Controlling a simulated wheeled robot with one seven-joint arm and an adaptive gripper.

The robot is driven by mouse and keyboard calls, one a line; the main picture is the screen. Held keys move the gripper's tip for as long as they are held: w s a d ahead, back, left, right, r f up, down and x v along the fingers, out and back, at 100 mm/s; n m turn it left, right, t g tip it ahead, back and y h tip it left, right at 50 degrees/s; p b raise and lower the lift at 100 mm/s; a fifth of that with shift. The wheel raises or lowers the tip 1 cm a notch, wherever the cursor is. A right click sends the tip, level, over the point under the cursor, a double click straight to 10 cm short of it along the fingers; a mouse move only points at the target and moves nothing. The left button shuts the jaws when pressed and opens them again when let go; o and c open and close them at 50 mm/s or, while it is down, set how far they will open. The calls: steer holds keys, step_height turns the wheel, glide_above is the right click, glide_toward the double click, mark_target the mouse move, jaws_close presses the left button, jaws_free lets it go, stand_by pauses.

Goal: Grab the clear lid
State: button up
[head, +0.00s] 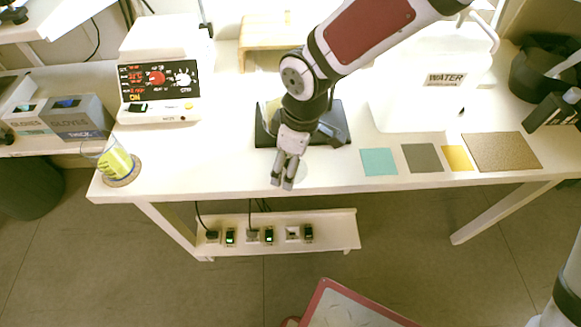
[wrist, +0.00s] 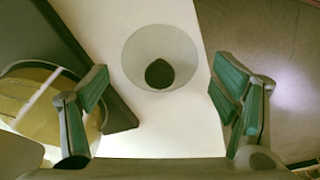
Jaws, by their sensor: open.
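The clear lid (wrist: 160,58) shows in the wrist view as a round translucent disc with a dark knob. It lies on the white table, ahead of and between my two fingers, and nothing touches it. In the head view the lid (head: 301,172) is only a faint round shape by the table's front edge, partly behind my gripper (head: 282,183). My gripper also shows in the wrist view (wrist: 166,92), with its fingers wide apart and nothing between them. It points down over the table's front edge.
A dark mat or plate (head: 263,136) lies behind my gripper, with a glass vessel (wrist: 35,100) on its left part. A white heater-like device (head: 160,105) and a glass (head: 116,160) on a coaster stand left. A water tank (head: 420,95) and coloured mats (head: 379,162) are right.

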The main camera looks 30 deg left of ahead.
steer(key=shift+f, duration=0.4)
steer(key=c, duration=1.8)
steer(key=shift+s+d+f, duration=0.1)
steer(key=shift+d, duration=0.05)
steer(key=shift+c, duration=0.4)
